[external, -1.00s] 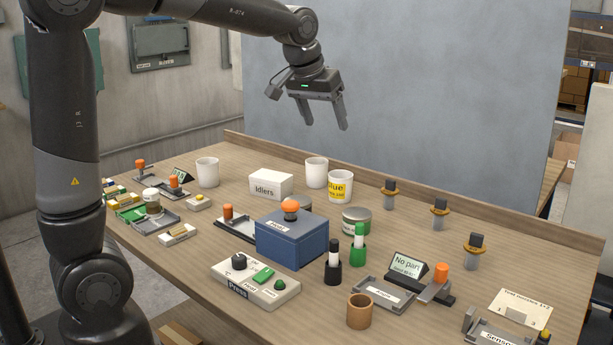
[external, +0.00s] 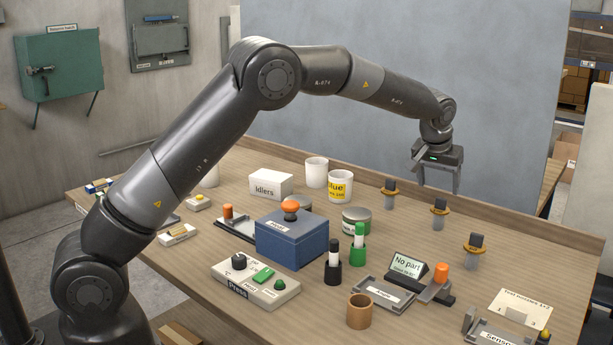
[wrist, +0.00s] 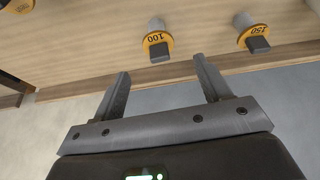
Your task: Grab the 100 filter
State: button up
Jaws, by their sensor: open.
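The 100 filter (wrist: 156,40) has an orange collar printed "100", a dark block-shaped top and a grey cylinder body. It stands on the table in the wrist view, just ahead of my fingertips. In the external view it appears to be the middle one (external: 439,207) of the three collared filters; its label is unreadable there. My gripper (external: 438,184) hangs above the table's back edge, above and slightly behind this filter. In the wrist view my gripper (wrist: 162,68) is open and empty, its fingers apart from the filter.
The 150 filter (wrist: 254,39) stands right of the 100 in the wrist view. A third collared filter (external: 475,244) stands nearer the front. A raised lip (external: 540,218) runs along the table's back. A "No part" sign (external: 408,266) and green can (external: 357,220) stand in front.

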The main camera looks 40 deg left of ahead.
aim_at(440, 208)
jog(key=x, duration=1.1)
jog(key=shift+w+d+r, duration=0.1)
jog(key=shift+d, duration=0.1)
jog(key=c, duration=1.1)
